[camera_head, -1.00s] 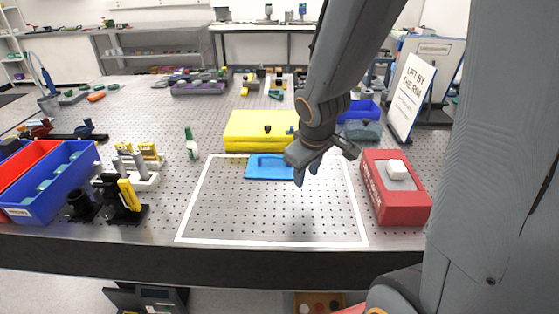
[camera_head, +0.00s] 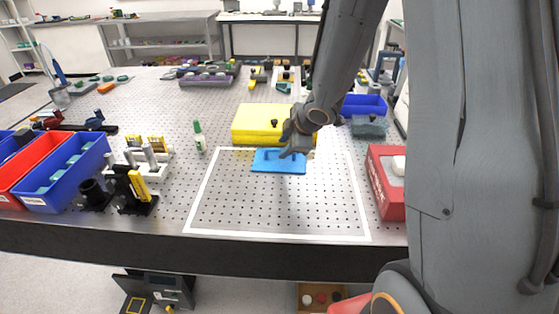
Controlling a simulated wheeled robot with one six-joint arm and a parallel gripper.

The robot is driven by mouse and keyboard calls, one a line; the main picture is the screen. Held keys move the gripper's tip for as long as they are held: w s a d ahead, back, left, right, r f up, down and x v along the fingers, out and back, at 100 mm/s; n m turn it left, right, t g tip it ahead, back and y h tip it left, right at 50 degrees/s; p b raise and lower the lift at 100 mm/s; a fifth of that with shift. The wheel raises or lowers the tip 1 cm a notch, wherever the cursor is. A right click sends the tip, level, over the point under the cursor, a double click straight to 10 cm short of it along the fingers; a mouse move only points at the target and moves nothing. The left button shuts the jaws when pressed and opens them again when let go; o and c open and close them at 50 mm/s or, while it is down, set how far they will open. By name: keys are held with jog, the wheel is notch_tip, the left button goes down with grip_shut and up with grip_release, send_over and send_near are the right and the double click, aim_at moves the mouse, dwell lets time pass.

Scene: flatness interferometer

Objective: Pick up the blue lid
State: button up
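The blue lid (camera_head: 268,162) is a flat light-blue plate lying at the back of the white-outlined area, in front of a yellow block. My gripper (camera_head: 293,153) is over the right half of the lid, pointing down, and hides part of it. It looks very close to the lid, but I cannot tell whether it touches it. The fingers are small and dark here, so their opening is not clear.
A yellow block (camera_head: 252,122) with a dark knob stands right behind the lid. A red box (camera_head: 388,190) is at the right. Blue (camera_head: 62,183) and red (camera_head: 32,165) bins stand at the left. The outlined area (camera_head: 270,207) in front is clear.

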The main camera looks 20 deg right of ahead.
jog(key=shift+x, duration=1.4)
jog(key=shift+c, duration=0.2)
grip_shut()
